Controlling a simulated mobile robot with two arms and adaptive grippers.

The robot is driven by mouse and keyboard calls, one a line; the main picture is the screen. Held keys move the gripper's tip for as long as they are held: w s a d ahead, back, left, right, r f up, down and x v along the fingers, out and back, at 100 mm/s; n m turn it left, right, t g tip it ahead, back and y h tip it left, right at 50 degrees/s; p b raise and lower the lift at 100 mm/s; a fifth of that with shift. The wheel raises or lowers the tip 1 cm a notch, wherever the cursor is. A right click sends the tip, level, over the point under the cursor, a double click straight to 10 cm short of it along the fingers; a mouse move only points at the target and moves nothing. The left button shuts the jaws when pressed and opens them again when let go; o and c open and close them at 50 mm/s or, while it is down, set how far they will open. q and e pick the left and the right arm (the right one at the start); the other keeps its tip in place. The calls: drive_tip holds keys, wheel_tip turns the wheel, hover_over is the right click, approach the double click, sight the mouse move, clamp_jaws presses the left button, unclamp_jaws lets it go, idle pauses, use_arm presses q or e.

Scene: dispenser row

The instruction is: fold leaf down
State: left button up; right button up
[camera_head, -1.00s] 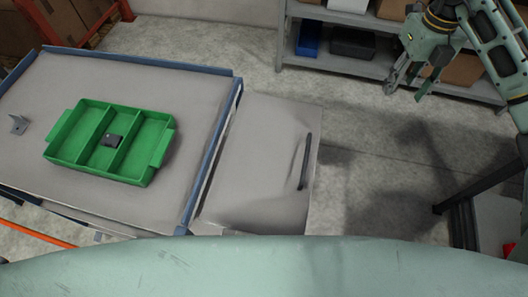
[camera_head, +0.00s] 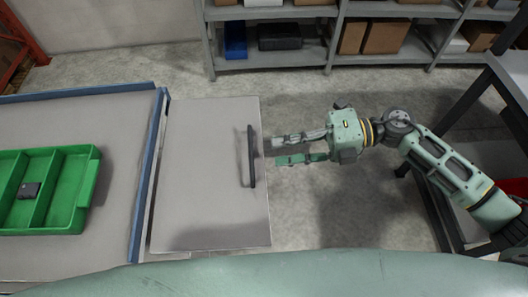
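The leaf (camera_head: 205,180) is a flat grey panel in the head view, raised beside the right edge of the table (camera_head: 105,115). A dark bar handle (camera_head: 251,156) runs along the leaf near its right edge. My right gripper (camera_head: 276,150) is open, its two fingers pointing left toward the handle. The fingertips are a little to the right of the handle, and I see a small gap between them and it. My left gripper is not in view.
A grey shelf (camera_head: 335,50) with boxes stands at the back. A dark-framed bench (camera_head: 470,90) is at the right. Bare floor lies around my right gripper.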

sight(251, 149)
drive_tip(key=a, duration=0.2)
drive_tip(key=a+p, duration=0.1)
drive_tip(key=a, duration=0.1)
drive_tip(key=a+f+p, duration=0.1)
drive_tip(key=a, duration=0.2)
drive_tip(key=shift+a+f, duration=0.15)
drive_tip(key=shift+a, duration=0.2)
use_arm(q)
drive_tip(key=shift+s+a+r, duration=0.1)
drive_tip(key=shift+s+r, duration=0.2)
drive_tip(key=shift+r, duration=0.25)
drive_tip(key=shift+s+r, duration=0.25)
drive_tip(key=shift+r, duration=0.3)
use_arm(e)
drive_tip(key=shift+c, duration=0.3)
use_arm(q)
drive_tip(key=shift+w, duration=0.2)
use_arm(e)
clamp_jaws()
